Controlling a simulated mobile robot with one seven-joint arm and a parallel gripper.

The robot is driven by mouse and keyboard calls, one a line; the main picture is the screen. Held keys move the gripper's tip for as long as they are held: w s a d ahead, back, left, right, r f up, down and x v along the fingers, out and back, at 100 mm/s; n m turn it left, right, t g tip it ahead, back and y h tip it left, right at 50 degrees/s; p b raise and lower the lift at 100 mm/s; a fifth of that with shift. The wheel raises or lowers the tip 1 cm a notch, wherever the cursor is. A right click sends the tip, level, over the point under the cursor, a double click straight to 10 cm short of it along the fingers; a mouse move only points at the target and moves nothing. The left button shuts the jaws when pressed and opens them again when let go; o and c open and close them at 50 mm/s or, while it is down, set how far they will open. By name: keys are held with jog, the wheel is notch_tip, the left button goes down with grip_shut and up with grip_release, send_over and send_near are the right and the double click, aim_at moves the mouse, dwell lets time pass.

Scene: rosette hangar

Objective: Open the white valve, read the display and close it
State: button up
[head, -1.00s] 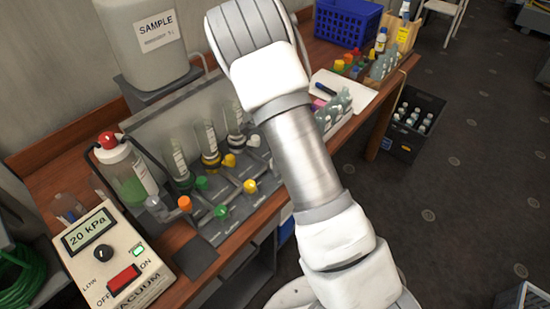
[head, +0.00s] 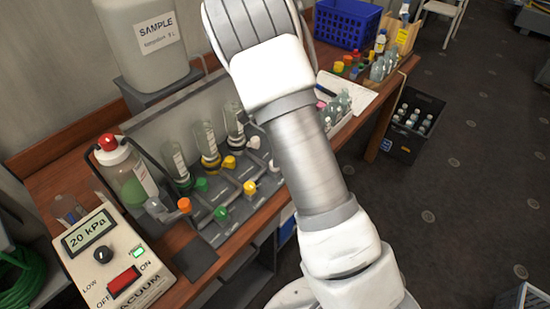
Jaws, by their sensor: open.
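A manifold (head: 215,232) on the wooden bench carries coloured valve knobs: orange, green, yellow and white. A white valve knob (head: 253,142) is at its far end, close to my arm, and a second small pale piece (head: 274,166) lies nearer to the arm. The display (head: 83,233) on the vacuum unit at the lower left reads 20 kPa. Its green lamp is lit beside a red rocker switch (head: 124,281). My arm crosses the middle of the picture. My gripper is not seen; the arm's own links hide that region.
A bottle with a red cap (head: 130,180) stands behind the vacuum unit. A SAMPLE tank (head: 150,65) stands at the back left. A black crate (head: 412,128) stands on the floor.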

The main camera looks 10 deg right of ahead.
notch_tip(320, 180, up, 13)
dwell(0.3)
jog(key=shift+r, duration=0.1)
